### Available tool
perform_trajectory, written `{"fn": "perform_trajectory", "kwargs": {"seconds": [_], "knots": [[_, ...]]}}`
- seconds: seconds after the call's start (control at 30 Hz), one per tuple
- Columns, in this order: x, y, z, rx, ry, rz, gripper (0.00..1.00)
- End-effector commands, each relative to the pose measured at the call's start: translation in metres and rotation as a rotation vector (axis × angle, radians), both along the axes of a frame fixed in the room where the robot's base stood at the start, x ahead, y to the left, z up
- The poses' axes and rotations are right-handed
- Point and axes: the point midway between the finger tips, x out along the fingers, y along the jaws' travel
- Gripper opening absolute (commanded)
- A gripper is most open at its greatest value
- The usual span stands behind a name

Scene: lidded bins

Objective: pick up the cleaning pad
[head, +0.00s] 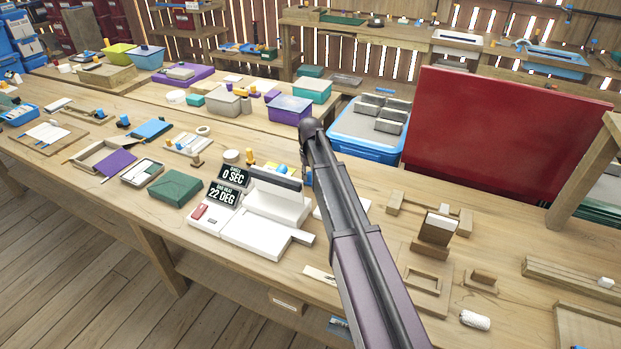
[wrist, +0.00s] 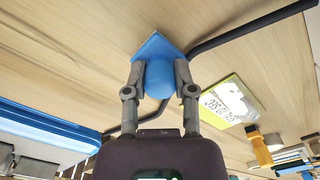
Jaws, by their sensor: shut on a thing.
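My gripper (wrist: 158,72) shows in the wrist view with a finger on each side of a blue piece, and it is shut on it. This blue piece, which I take to be the cleaning pad (wrist: 157,50), has a flat pointed end and a rounded bulge between the fingers. Whether it touches the wooden bench top cannot be told. In the head view my arm hides most of the gripper; a small bit of blue (head: 309,177) shows beside the arm, probably the same pad.
A white device with a "0 SEC" display (head: 233,175) stands left of my arm. A blue bin (head: 365,146) with grey blocks and a large red panel (head: 500,140) stand behind. Wooden fixtures (head: 436,229) lie to the right. A dark bar (wrist: 250,33) passes near the pad.

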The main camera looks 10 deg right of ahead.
Motion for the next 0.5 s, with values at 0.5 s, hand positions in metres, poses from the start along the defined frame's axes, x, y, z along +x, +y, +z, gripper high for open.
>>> {"fn": "perform_trajectory", "kwargs": {"seconds": [0.5], "knots": [[0.0,0.0,0.024,0.0,0.0,0.0,0.0]]}}
